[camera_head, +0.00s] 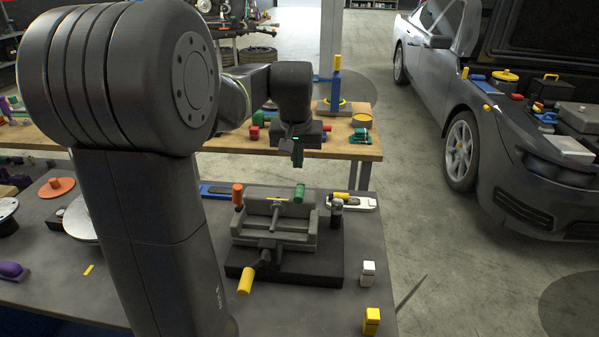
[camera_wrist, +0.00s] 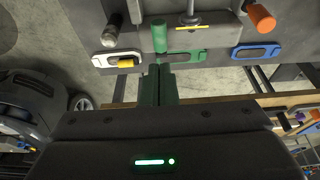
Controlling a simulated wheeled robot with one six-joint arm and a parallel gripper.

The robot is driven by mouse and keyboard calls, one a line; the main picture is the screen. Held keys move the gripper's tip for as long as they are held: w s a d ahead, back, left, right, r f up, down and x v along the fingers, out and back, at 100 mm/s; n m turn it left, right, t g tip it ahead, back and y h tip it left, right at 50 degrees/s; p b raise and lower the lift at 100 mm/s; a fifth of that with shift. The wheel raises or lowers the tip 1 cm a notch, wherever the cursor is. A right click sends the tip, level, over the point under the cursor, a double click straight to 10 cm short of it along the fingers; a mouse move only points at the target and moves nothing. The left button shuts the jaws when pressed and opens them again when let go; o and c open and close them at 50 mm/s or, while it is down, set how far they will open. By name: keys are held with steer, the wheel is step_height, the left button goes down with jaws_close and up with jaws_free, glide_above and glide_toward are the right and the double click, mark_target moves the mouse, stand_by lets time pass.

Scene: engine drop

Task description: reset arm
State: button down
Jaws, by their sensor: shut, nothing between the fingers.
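My gripper (camera_head: 297,158) hangs at the end of my arm, above the gap between the near dark table (camera_head: 312,318) and the wooden bench (camera_head: 345,151) behind it. Its two dark green fingers are together in the wrist view (camera_wrist: 158,84), with nothing between them. A grey vise (camera_head: 275,232) on a dark block stands on the near table, in front of and below the gripper. An orange cylinder (camera_head: 238,196) and a green cylinder (camera_head: 299,193) stand at its back; the green one also shows just beyond the fingertips in the wrist view (camera_wrist: 159,36), apart from them.
A white holder (camera_head: 361,203) and a blue holder (camera_head: 216,191) lie along the table's back edge. A white block (camera_head: 368,272) and a yellow block (camera_head: 371,320) stand at its right. A grey car (camera_head: 470,110) with an open hood is at the right. Floor between is clear.

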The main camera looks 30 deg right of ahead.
steer(key=shift+v, duration=2.35)
steer(key=shift+f, duration=0.1)
steer(key=b, duration=0.2)
glide_toward(299, 192)
steer(key=x, duration=0.5)
steer(key=shift+w+d+f, duration=0.15)
steer(key=shift+w+d, duration=0.1)
steer(key=shift+a+f+b, duration=0.1)
steer(key=shift+f+b, duration=0.3)
steer(key=shift+f, duration=0.35)
steer(key=shift+s+f, duration=0.1)
